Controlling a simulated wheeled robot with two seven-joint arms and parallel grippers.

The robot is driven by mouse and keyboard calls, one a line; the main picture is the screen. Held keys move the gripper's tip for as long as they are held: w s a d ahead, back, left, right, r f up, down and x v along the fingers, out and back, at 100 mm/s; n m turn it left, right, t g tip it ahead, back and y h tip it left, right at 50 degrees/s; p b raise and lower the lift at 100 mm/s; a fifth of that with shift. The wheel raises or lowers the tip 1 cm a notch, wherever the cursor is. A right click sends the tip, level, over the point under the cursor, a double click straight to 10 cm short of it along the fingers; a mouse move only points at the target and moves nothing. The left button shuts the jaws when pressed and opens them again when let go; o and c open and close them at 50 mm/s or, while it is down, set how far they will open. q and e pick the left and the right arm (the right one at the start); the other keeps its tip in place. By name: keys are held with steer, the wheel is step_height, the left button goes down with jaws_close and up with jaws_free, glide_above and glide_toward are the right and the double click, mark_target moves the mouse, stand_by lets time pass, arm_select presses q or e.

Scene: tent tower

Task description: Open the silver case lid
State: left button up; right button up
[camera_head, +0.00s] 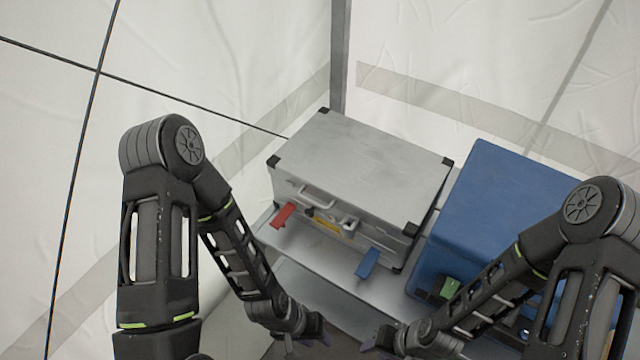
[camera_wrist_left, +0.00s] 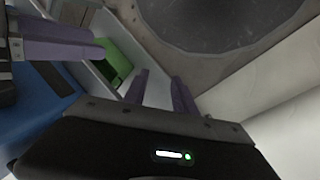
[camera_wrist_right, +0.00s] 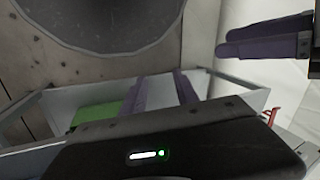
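The silver case (camera_head: 365,165) sits on a light shelf or table in the head view, with its lid shut flat and dark corner caps. A carrying handle (camera_head: 318,195) is on its front. A red tab (camera_head: 283,215) and a blue tab (camera_head: 367,263) stick out at its front side. My left gripper (camera_head: 308,337) is low at the bottom of the head view, in front of and apart from the case. Its fingers (camera_wrist_left: 160,95) are apart with nothing between them. My right gripper (camera_head: 385,340) is close beside it, also away from the case. Its fingers (camera_wrist_right: 160,92) are apart and empty.
A blue box (camera_head: 495,205) stands right of the case, partly behind my right arm. A green block (camera_head: 449,288) shows at its front. White tent walls (camera_head: 240,50) and a grey pole (camera_head: 340,55) are behind. The two grippers are close together.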

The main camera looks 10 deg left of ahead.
steer(key=shift+r, duration=0.1)
steer(key=shift+o, duration=0.3)
steer(key=shift+o, duration=1.7)
step_height(320, 180, down, 5)
steer(key=b, duration=0.4)
steer(key=shift+r+b, duration=0.1)
steer(key=shift+b, duration=0.25)
arm_select(q)
steer(key=w+a+r+m+t+h+b, duration=0.1)
steer(key=w+a+m+t+b, duration=0.3)
steer(key=w, duration=0.7)
steer(key=w+a+m+t+h+b, duration=0.15)
steer(key=w+a+m+t, duration=0.35)
steer(key=w, duration=0.6)
steer(key=w+a+r+m+h+b, duration=0.2)
steer(key=r+m+b, duration=0.2)
steer(key=m, duration=0.5)
steer(key=w+a+r+m+t+h+b, duration=0.1)
steer(key=a+r+m+h+b, duration=0.1)
steer(key=r+m+b, duration=0.3)
step_height(320, 180, up, 2)
steer(key=a+m, duration=0.1)
steer(key=m, duration=0.3)
steer(key=shift+w+m+t, duration=0.3)
steer(key=shift+w+m, duration=0.1)
arm_select(e)
step_height(320, 180, down, 15)
steer(key=shift+r, duration=0.2)
